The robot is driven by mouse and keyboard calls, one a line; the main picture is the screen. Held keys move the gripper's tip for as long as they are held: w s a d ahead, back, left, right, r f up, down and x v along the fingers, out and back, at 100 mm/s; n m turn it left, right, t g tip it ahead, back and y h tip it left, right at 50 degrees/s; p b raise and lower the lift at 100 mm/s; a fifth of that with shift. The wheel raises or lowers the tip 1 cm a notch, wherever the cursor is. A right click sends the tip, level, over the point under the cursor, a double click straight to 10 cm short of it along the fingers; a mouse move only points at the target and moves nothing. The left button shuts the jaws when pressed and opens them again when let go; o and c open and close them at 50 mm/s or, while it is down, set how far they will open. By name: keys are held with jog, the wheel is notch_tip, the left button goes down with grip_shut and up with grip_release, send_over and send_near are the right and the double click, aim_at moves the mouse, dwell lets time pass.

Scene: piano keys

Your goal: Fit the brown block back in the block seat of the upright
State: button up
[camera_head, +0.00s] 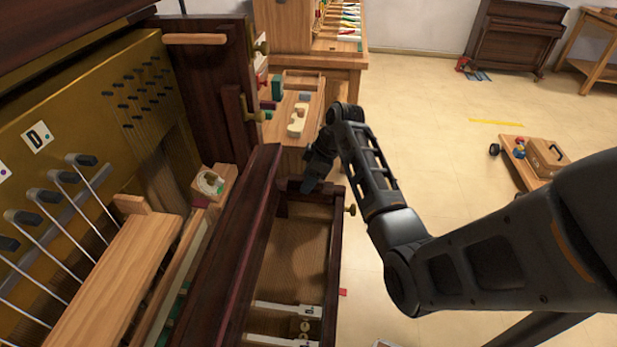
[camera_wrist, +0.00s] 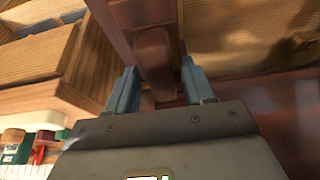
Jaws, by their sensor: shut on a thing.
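My gripper (camera_head: 313,182) points down at the far end of the dark red-brown piano case, by a corner of the open key bed. In the wrist view my gripper (camera_wrist: 153,88) has its two blue-grey fingers on either side of a brown block (camera_wrist: 154,56), and is shut on it. The block lies close against dark brown wood; I cannot tell whether it touches. The upright piano (camera_head: 245,235) fills the left side. I cannot make out the block seat clearly.
Behind my gripper stands a wooden bench (camera_head: 285,135) with several small parts. A roll of tape (camera_head: 210,182) rests on a wood block inside the piano. A brass knob (camera_head: 351,210) sticks out of the case's right side. Open floor (camera_head: 440,130) lies to the right.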

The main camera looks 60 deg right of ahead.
aim_at(312, 194)
jog(key=shift+f+b, duration=1.75)
jog(key=shift+f, duration=1)
jog(key=shift+s+a+f, duration=0.15)
jog(key=shift+s+f, duration=0.2)
jog(key=shift+f, duration=0.3)
jog(key=o, duration=1.1)
jog(key=shift+c, duration=0.2)
jog(key=shift+o, duration=1.2)
jog(key=shift+s+r, duration=0.15)
jog(key=shift+r, duration=0.25)
jog(key=v, duration=0.7)
jog(key=shift+w+r, duration=0.1)
jog(key=shift+w, duration=0.3)
jog(key=shift+s+r, duration=0.1)
jog(key=shift+r, duration=0.45)
